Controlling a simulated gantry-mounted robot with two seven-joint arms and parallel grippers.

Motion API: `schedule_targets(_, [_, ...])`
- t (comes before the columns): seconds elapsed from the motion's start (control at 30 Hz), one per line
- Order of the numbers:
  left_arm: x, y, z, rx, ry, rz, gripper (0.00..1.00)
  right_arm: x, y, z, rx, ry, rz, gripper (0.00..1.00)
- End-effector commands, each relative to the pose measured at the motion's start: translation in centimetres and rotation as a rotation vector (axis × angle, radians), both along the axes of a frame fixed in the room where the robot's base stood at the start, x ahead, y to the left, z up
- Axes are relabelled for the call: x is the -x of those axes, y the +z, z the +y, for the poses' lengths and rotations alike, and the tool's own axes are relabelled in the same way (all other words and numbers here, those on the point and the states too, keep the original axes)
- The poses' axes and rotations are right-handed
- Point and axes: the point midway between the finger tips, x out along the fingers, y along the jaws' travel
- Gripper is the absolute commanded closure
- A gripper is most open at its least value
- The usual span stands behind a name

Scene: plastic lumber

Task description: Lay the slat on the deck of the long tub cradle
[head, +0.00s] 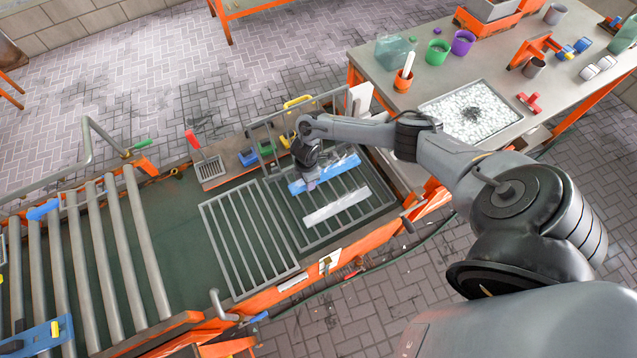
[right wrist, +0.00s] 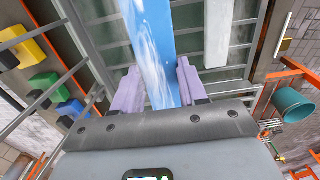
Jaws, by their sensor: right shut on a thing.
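A blue slat (head: 330,173) with pale streaks is at the right-hand barred grey rack (head: 385,207) of the long tub in the head view. My right gripper (head: 311,182) is shut on this slat near its left end. In the right wrist view the blue slat (right wrist: 150,45) runs forward between the two lilac fingers of the gripper (right wrist: 158,92). A white slat (head: 337,207) lies across the bars of the same rack, apart from the blue one. I cannot tell whether the blue slat touches the bars. My left gripper is not in view.
A second barred rack (head: 205,210) beside it is bare. Metal rollers (head: 105,265) are at the left. A cluttered worktable (head: 400,110) is at the right.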

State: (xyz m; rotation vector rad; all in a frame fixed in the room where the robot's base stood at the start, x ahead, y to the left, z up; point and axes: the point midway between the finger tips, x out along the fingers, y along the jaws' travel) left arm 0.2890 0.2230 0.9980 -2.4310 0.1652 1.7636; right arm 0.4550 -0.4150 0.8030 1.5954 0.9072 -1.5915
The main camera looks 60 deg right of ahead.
Motion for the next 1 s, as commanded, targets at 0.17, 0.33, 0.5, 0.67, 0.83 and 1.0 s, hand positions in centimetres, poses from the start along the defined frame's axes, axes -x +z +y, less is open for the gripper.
schedule_targets(0.17, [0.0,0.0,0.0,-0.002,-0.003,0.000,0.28,-0.3,0.2,-0.1,0.002,0.001,0.000,0.96])
schedule_targets(0.33, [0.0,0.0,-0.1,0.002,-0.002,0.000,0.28,-0.3,0.2,-0.1,0.002,0.001,0.000,0.96])
schedule_targets(0.5, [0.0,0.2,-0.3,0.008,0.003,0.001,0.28,-0.3,0.3,-0.1,0.002,0.001,0.001,0.96])
schedule_targets(0.67, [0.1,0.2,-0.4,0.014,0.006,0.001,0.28,-0.2,0.0,0.0,0.002,0.001,0.002,0.96])
schedule_targets(0.83, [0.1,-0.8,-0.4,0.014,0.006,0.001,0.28,-0.2,-1.3,0.0,0.003,0.002,0.002,0.96])
schedule_targets(1.0, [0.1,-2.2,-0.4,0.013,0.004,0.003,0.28,-0.3,-3.0,0.0,0.002,0.001,0.001,0.96])
